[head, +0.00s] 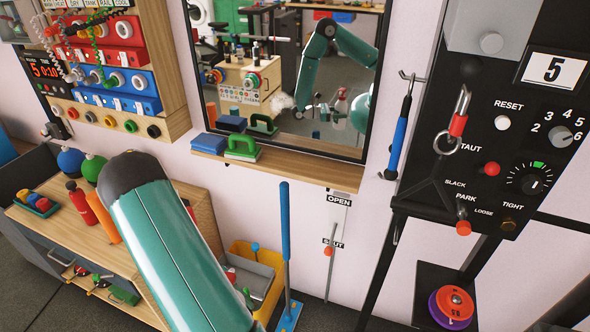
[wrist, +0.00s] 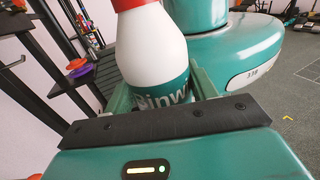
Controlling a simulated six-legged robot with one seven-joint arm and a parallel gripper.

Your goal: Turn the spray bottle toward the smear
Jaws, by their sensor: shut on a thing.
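The spray bottle (wrist: 152,50) is white with a red top and a teal label with white letters. In the wrist view it stands between the fingers of my gripper (wrist: 158,93), which is shut on it. The top of the bottle is cut off by the frame, so I cannot tell which way its nozzle points. In the head view the bottle and gripper show only as a small reflection in the mirror (head: 236,100). A whitish, cloudy smear (head: 281,102) is on the mirror, left of that reflection.
A wooden shelf (head: 300,164) under the mirror carries a blue block and a green-handled pad. A blue-handled tool (head: 397,145) hangs right of the mirror. A low wooden cabinet (head: 60,230) with bottles stands left. A yellow bin (head: 262,262) stands below the shelf.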

